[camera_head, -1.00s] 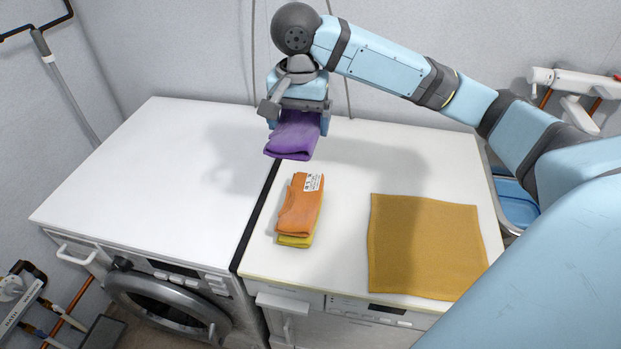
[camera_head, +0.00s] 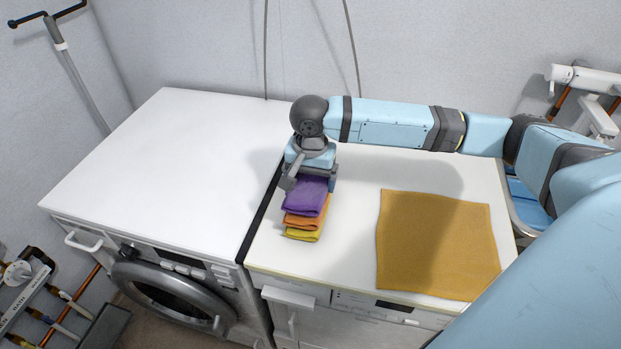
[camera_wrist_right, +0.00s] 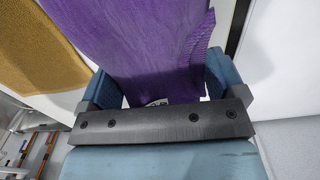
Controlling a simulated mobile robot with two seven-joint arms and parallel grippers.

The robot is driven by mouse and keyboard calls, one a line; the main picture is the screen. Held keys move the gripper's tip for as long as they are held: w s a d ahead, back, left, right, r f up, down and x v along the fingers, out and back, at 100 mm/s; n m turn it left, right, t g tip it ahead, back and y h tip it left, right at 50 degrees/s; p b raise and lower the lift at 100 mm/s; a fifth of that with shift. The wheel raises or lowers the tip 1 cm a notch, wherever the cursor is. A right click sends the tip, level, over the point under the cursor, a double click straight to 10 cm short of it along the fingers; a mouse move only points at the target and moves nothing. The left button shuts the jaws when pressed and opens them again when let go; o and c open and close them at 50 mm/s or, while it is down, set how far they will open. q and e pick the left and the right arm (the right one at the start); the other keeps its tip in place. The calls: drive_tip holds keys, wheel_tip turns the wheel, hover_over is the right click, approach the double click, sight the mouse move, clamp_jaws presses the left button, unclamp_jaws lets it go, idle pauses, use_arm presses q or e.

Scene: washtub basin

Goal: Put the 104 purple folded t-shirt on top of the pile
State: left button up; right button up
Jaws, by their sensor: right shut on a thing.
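The purple folded t-shirt (camera_head: 304,195) is held by my right gripper (camera_head: 309,180), which is shut on its far end. It also fills the top of the right wrist view (camera_wrist_right: 150,45), between the two blue fingers. In the head view the shirt lies over the pile, an orange folded shirt (camera_head: 306,221) on a yellow one (camera_head: 301,235). The purple shirt hides most of the orange one. I cannot tell whether it touches the orange shirt or hovers just above. My left gripper does not show.
A mustard cloth (camera_head: 438,245) lies flat on the right machine's white top (camera_head: 350,250). The left machine's white top (camera_head: 170,160) is bare. A dark gap (camera_head: 262,213) runs between the machines, left of the pile. The wall is close behind.

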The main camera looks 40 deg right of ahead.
drive_tip(key=shift+f, duration=0.1)
drive_tip(key=o, duration=0.7)
drive_tip(key=shift+f, duration=0.1)
wheel_tip(320, 180, up, 12)
drive_tip(key=shift+f+p, duration=0.25)
drive_tip(key=shift+p, duration=0.2)
drive_tip(key=shift+r, duration=0.45)
